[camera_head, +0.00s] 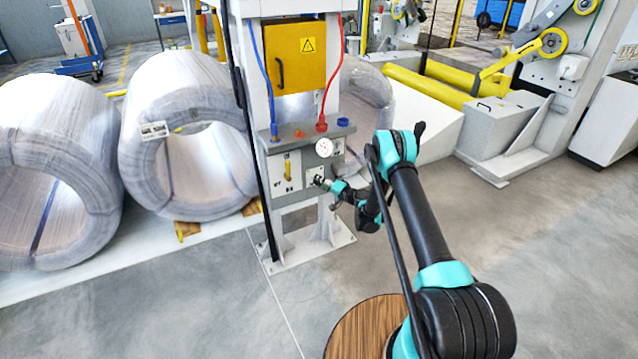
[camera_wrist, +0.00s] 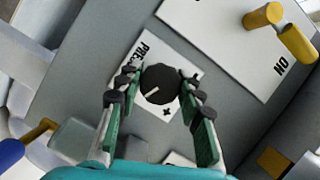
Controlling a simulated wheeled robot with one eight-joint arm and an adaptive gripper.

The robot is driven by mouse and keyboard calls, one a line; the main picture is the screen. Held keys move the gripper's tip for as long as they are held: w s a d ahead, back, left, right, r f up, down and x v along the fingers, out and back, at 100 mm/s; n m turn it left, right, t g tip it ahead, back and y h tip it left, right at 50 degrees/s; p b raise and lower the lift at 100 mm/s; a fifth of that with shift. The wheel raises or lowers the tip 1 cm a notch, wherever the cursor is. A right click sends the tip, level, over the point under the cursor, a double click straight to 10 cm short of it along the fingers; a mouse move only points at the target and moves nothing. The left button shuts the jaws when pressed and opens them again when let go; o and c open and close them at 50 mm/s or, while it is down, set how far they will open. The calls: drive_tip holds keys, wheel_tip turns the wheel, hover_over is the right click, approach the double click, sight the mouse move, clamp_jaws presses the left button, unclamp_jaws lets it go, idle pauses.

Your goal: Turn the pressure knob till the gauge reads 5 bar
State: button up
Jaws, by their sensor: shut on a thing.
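The black pressure knob (camera_wrist: 160,84) with a pale pointer line sits on a white label plate (camera_wrist: 140,58) in the wrist view. My gripper (camera_wrist: 158,88) has its green-padded fingers on both sides of the knob and is shut on it. In the head view my gripper (camera_head: 328,185) reaches the front of the grey panel (camera_head: 290,165), where it partly hides the knob. The round white pressure gauge (camera_head: 324,147) is on the panel above the knob. Its needle is too small to read.
A yellow valve handle (camera_head: 287,170) stands left of the knob; it also shows in the wrist view (camera_wrist: 280,30). Blue (camera_head: 275,135) and red (camera_head: 321,122) hoses meet the panel top. Wrapped coils (camera_head: 185,140) stand left. The floor at right is clear.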

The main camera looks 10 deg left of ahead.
drive_tip(key=shift+m, duration=0.3)
idle(0.4)
drive_tip(key=o, duration=1.2)
drive_tip(key=shift+c, duration=0.2)
